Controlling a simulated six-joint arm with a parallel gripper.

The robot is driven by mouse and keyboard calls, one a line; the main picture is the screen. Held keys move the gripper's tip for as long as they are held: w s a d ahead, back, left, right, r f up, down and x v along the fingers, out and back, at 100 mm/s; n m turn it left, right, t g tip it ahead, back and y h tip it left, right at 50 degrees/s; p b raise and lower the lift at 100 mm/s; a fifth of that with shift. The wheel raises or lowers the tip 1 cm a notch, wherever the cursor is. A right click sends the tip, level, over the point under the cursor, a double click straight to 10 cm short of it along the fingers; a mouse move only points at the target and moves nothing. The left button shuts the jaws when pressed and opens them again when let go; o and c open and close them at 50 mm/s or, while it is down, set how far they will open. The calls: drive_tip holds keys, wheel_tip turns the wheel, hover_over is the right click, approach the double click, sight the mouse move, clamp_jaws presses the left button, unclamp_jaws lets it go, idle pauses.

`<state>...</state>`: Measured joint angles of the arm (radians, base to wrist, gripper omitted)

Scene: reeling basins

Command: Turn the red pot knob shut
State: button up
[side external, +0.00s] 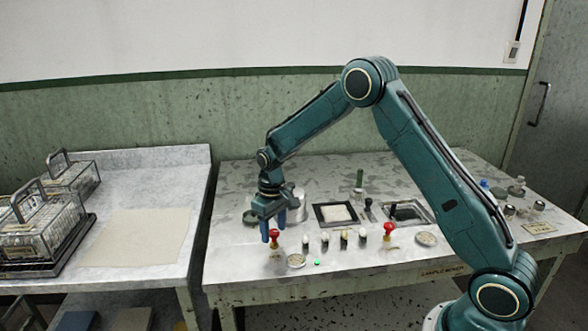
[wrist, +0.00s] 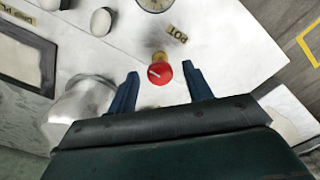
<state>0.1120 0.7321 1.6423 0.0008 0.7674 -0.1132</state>
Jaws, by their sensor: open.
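The red pot knob (wrist: 159,72) has a white line on its face and a brass stem behind it. A small tag reading POT (wrist: 177,34) lies beside it. In the wrist view my gripper (wrist: 162,79) is open, with one blue finger on each side of the knob and visible gaps to it. In the side external view the knob (side external: 275,235) shows close by my gripper (side external: 272,227) at the left end of the bench, partly hidden by a finger. Whether the fingers touch it is hard to tell there.
A second red knob (side external: 389,228) stands farther right, beyond several small pale knobs (side external: 344,236). A round dial (side external: 297,260) is near the front edge. A shiny metal pot (wrist: 82,107) is left of my fingers. A side table (side external: 150,237) with wire baskets stands left.

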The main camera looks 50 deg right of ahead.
drive_tip(key=c, duration=1)
drive_tip(key=shift+o, duration=0.2)
